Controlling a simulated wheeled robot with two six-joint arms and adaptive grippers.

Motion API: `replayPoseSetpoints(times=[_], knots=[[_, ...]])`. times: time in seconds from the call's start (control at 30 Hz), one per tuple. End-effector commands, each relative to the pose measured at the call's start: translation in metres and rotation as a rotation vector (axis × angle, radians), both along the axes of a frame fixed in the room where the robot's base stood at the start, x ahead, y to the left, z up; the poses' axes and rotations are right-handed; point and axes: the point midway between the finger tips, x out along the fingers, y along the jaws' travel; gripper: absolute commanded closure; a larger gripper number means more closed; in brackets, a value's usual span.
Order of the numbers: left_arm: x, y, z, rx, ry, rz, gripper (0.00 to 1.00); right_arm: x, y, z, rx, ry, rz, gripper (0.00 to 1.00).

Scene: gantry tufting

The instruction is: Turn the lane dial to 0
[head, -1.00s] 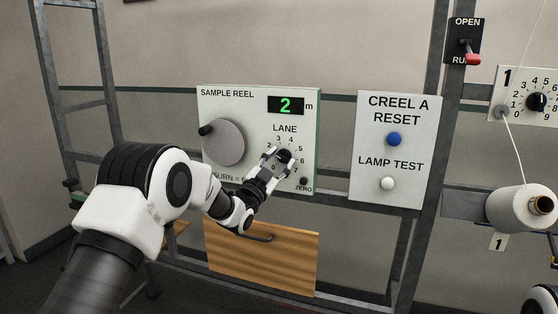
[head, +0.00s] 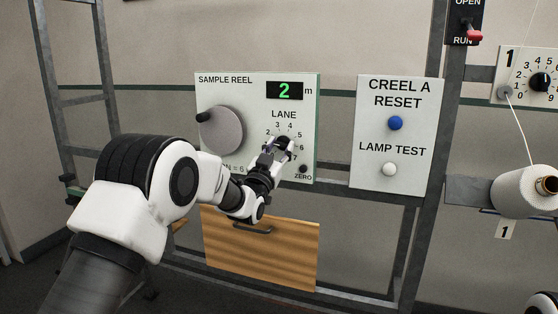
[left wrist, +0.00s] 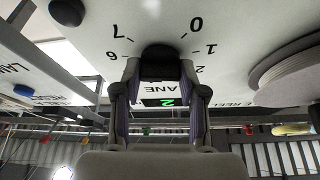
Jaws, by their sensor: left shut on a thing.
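The lane dial (left wrist: 161,58) is a small black knob on the white sample reel panel (head: 232,90), under the word LANE, with numbers around it. In the left wrist view the panel is upside down, with 0, 1 and 2 on one side of the knob and 7 and 6 on the other. My left gripper (left wrist: 160,78) is shut on the dial, one finger on each side. In the head view the left gripper (head: 277,148) covers most of the knob, and its pointer cannot be made out. My right gripper is not in view.
The panel also has a green display (head: 285,91) reading 2 m, a grey reel (head: 221,131) with a black crank knob, and a dark ZERO button (head: 303,169). Right of it is a panel with a blue button (head: 395,123) and white button (head: 389,169). A wooden drawer (head: 260,255) is below.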

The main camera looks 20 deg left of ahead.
Motion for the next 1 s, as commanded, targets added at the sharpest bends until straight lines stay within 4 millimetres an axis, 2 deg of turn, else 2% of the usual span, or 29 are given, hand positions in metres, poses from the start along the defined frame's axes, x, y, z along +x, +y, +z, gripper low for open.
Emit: replayPoseSetpoints(times=[0.03, 0.4, 0.7, 1.0], knots=[[-0.001, -0.001, 0.002, -0.042, -0.016, -0.001, 0.93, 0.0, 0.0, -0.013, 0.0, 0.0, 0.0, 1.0], [-0.001, -0.001, 0.005, -0.395, -0.004, -0.002, 0.93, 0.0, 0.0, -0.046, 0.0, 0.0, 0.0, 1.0], [-0.001, -0.001, 0.007, -0.678, 0.007, -0.002, 0.93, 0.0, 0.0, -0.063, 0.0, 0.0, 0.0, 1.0], [-0.001, 0.0, 0.009, -0.906, 0.015, -0.003, 0.93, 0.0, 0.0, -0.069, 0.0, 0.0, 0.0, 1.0]])
